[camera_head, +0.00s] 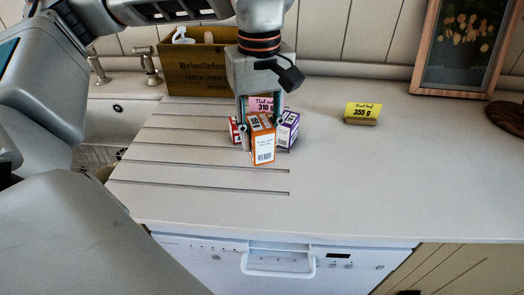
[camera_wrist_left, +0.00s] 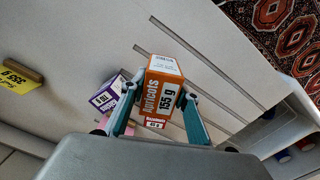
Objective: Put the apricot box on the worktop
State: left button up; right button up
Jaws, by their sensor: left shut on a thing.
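The apricot box (camera_head: 263,149) is orange with a white end. In the wrist view its side (camera_wrist_left: 152,95) reads "Apricots 155 g". My left gripper (camera_head: 260,128) is shut on it, one finger on each side; the fingers also show in the wrist view (camera_wrist_left: 163,100). The box is over the pale worktop (camera_head: 215,210), in front of a purple-and-white box (camera_head: 289,129) and a red box (camera_head: 234,130). I cannot tell whether its underside touches the worktop. My right gripper is in neither view.
A pink "310 g" card (camera_head: 261,104) stands close behind the boxes. A yellow "355 g" card (camera_head: 362,110) on a small block stands to the right. A brown crate (camera_head: 196,72) is at the back, beside the sink (camera_head: 115,122). The worktop's front and right are clear.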

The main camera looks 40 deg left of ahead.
aim_at(260, 151)
pick_arm(q)
notch_tip(260, 151, down, 4)
jog(key=shift+f+b, duration=0.25)
jog(key=shift+b, duration=0.2)
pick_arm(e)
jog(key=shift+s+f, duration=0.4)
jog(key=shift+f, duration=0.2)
pick_arm(q)
jog(key=o, duration=1.2)
jog(key=shift+f, duration=0.1)
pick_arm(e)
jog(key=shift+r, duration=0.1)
